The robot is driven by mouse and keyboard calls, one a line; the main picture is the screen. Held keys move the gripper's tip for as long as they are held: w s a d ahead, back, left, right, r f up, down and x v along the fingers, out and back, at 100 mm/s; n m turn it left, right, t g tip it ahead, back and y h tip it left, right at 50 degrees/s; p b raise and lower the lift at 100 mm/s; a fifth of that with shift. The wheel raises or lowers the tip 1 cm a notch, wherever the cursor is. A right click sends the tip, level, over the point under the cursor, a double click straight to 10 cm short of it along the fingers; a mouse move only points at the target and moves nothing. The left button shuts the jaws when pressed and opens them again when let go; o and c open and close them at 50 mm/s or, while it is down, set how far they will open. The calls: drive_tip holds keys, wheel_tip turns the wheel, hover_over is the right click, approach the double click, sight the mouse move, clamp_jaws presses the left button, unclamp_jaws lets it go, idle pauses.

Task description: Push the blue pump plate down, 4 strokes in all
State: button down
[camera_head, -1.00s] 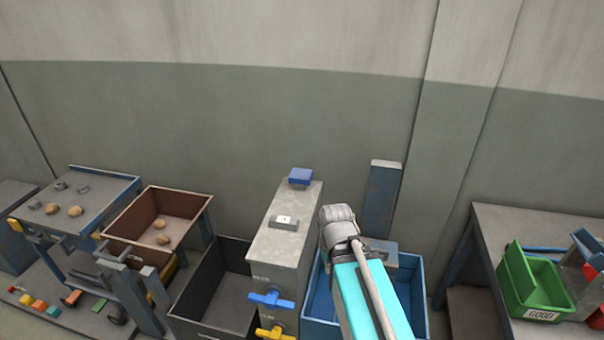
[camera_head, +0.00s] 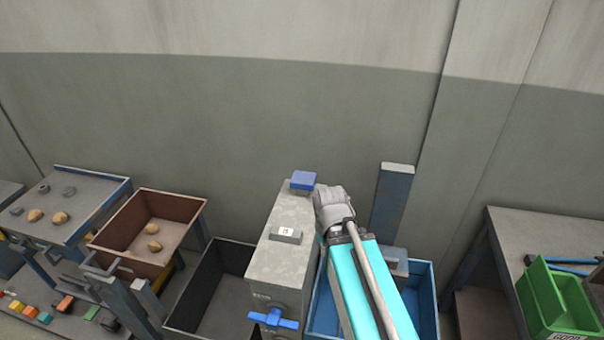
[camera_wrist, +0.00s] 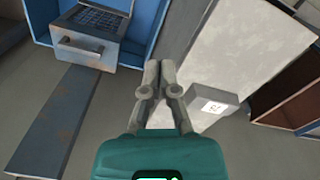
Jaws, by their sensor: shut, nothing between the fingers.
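The blue pump plate (camera_head: 303,181) sits on top at the back end of the tall grey cabinet (camera_head: 284,250) in the head view. My arm reaches up on the cabinet's right side, and its wrist (camera_head: 333,206) is just right of and nearer than the plate. In the wrist view my gripper (camera_wrist: 158,66) is shut and empty, its fingertips together near the cabinet's pale top. The blue plate cannot be made out in the wrist view. A small grey block with a white numbered label (camera_head: 285,235) lies on the cabinet top; it also shows in the wrist view (camera_wrist: 211,104).
A blue valve handle (camera_head: 273,318) sticks out of the cabinet front. A dark open bin (camera_head: 212,285) stands left of the cabinet, a blue bin (camera_head: 428,290) right of it. A blue-grey post (camera_head: 392,200) rises behind. A green bin (camera_head: 553,300) stands far right.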

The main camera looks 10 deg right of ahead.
drive_tip(key=shift+w, duration=0.25)
wheel_tip(320, 180, up, 10)
drive_tip(key=t+h+p, duration=0.4)
drive_tip(key=t+h, duration=0.2)
drive_tip(key=t, duration=0.1)
hover_over(308, 173)
drive_tip(key=s+a, duration=0.2)
drive_tip(key=s, duration=0.1)
drive_tip(key=shift+w+a+f+n, duration=0.15)
drive_tip(key=shift+f+n, duration=0.1)
drive_tip(key=shift+n, duration=0.15)
drive_tip(key=shift+f, duration=0.1)
wheel_tip(308, 173, down, 9)
drive_tip(key=b, duration=0.9)
drive_tip(key=shift+r, duration=0.2)
